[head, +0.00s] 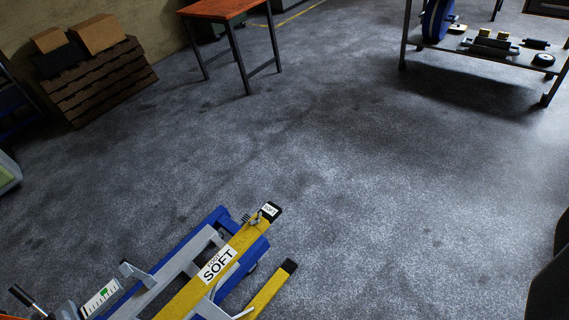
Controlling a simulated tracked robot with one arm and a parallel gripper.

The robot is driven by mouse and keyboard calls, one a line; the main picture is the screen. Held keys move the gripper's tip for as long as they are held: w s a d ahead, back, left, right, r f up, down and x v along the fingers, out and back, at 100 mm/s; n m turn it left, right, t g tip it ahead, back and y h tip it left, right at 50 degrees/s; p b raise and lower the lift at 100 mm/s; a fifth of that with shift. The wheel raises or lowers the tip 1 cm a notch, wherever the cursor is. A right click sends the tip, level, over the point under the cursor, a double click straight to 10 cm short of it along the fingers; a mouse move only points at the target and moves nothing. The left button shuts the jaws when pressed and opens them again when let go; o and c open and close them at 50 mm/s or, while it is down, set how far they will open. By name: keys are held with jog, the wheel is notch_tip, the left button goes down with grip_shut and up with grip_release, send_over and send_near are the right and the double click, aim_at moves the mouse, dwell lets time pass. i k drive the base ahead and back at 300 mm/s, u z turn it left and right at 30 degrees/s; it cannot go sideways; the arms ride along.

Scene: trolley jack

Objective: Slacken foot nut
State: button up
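The trolley jack (190,265) lies at the lower left, cut off by the bottom edge. It has a blue frame, grey links and a yellow bar with a large white label reading SOFT (218,264). A smaller white label (269,209) sits near the bar's dark far end. A small grey threaded-looking fitting (252,219) is beside that end; I cannot tell whether it is the foot nut. A second yellow bar (268,290) with a dark tip lies to its right. My gripper is not recognisable in view.
Grey floor (350,190) is clear beyond and right of the jack. An orange-topped table (217,9), a pallet stack with boxes (98,85) and a low bench (490,52) with parts stand at the back. An unclear dark shape (552,285) cuts into the right edge.

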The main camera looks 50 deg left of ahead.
aim_at(257, 220)
jog(key=u, duration=0.45)
jog(key=i, duration=1.1)
jog(key=u, duration=0.85)
jog(key=k, duration=0.65)
jog(key=u, duration=0.15)
jog(key=i, duration=0.7)
jog(key=z, duration=0.1)
